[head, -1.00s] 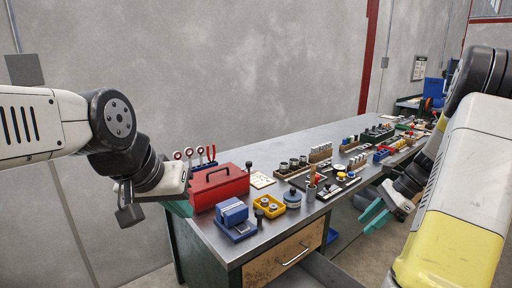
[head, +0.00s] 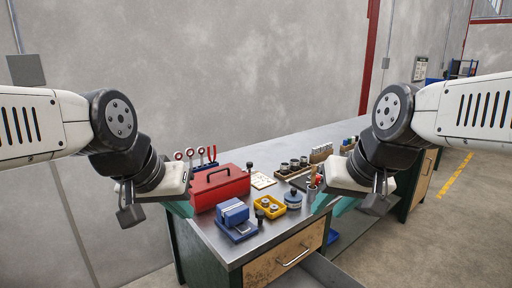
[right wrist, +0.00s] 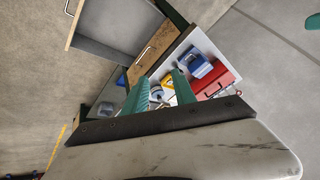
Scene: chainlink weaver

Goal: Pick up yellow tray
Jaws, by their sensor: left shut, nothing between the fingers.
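The yellow tray (head: 280,212) is small and sits on the workbench near its front corner, with small round metal parts in it. The right wrist view also shows a part of the yellow tray (right wrist: 167,79), between my fingers and the blue box. My right gripper (head: 335,204) is to the right of the tray, apart from it. In the right wrist view its teal fingers (right wrist: 160,93) are open with a clear gap. My left gripper (head: 180,207) is shut and empty, left of the red toolbox, its fingers partly hidden by the wrist.
A blue box (head: 232,213) stands left of the tray, a red toolbox (head: 219,187) behind it. A round blue-grey container (head: 293,198) stands close on the tray's right. An open drawer (right wrist: 107,62) juts from the bench (head: 246,247). Other small parts lie farther back.

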